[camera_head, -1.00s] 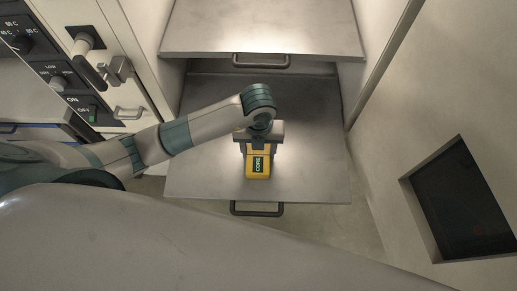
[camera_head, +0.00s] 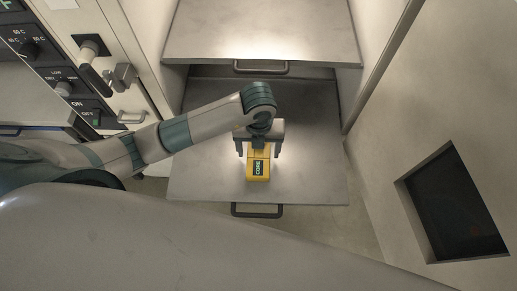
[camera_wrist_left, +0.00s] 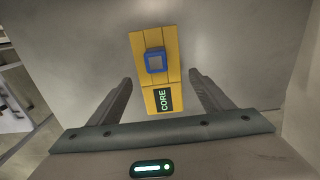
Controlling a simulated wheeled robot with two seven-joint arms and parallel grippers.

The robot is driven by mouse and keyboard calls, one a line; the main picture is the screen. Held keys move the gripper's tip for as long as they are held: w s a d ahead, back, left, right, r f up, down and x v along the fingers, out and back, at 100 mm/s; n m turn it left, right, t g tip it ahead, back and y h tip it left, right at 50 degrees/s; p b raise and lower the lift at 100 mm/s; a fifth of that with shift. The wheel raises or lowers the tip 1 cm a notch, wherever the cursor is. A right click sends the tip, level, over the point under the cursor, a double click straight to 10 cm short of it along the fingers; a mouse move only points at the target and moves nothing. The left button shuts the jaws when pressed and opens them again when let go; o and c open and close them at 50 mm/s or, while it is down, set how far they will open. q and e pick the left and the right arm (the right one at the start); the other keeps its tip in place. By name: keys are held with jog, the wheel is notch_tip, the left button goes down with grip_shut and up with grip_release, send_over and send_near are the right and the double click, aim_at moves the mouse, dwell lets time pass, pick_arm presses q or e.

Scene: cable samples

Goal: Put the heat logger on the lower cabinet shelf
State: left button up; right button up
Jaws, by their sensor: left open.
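The heat logger (camera_head: 258,167) is a yellow box with a dark label reading CORE. It rests on the lower cabinet shelf (camera_head: 315,180), a grey metal pull-out shelf, near its front middle. In the left wrist view the logger (camera_wrist_left: 145,58) also shows a blue square on its face. My left gripper (camera_head: 259,153) is open above the logger, one finger on each side. In the left wrist view its fingers (camera_wrist_left: 158,90) stand apart from the logger with gaps on both sides. My right gripper is not in view.
The upper shelf (camera_head: 260,35) with a dark handle sits behind and above. The lower shelf's handle (camera_head: 257,210) is at its front edge. A control panel (camera_head: 60,75) with knobs is on the left. A cabinet door with a dark window (camera_head: 455,205) stands open on the right.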

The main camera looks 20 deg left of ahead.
aim_at(259, 155)
pick_arm(q)
notch_tip(259, 155, up, 9)
jog(key=p, duration=0.6)
dwell(0.3)
